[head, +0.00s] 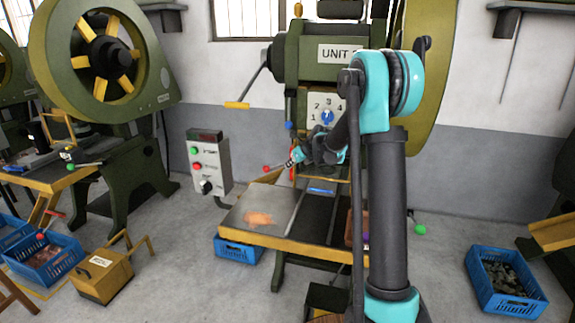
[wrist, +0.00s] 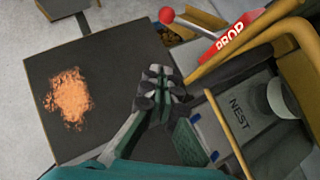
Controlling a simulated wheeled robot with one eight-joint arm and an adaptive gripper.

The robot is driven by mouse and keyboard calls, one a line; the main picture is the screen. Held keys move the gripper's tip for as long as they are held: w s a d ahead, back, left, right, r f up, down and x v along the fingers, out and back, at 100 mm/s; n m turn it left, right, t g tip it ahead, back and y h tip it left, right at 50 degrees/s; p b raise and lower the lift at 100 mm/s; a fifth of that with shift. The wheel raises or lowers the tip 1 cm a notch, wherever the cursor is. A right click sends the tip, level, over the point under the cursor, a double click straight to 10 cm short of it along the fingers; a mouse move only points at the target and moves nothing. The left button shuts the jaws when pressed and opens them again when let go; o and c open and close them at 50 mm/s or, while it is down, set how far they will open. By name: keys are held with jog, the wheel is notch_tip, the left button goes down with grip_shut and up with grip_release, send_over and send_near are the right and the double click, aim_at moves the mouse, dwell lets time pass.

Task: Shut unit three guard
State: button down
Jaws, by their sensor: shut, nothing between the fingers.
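A green press (head: 310,55) stands in the middle of the head view. Its plate reads "UNIT", with the number hidden behind my arm. A yellow tubular frame, seemingly its guard (wrist: 290,30), runs along the right of the wrist view, beside a plate marked "NEST" (wrist: 240,112). A red bar marked "PROP" (wrist: 240,35) lies against the frame. I cannot tell how far the guard is open. My gripper (wrist: 160,85) is shut and empty above the table, left of the frame. In the head view my gripper (head: 294,160) is in front of the press, below its dial.
The press table (head: 280,237) carries an orange-brown patch (head: 259,218). A control box (head: 208,165) stands left of it. Blue crates stand on the floor at left (head: 45,262) and right (head: 505,300). A yellow box (head: 103,275) sits at left. A red-knobbed lever (wrist: 167,16) is near the prop.

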jog(key=s+a+r, duration=0.4)
jog(key=s+r, duration=0.3)
jog(key=s+d+f+n+g+h, duration=0.1)
jog(key=s+d+f+n, duration=0.4)
jog(key=s+n, duration=0.4)
jog(key=s+d+f+n+g+h, duration=0.1)
jog(key=s+d+f+n, duration=0.4)
jog(key=s+n, duration=0.5)
jog(key=s+d+f+n+g+h, duration=0.1)
jog(key=s+d+f+n+h, duration=0.2)
jog(key=s, duration=1.7)
jog(key=d+f+n, duration=0.2)
jog(key=d+n, duration=0.2)
jog(key=n, duration=0.2)
jog(key=shift+d+n, duration=0.2)
jog(key=shift+n, duration=0.1)
jog(key=shift+r, duration=0.1)
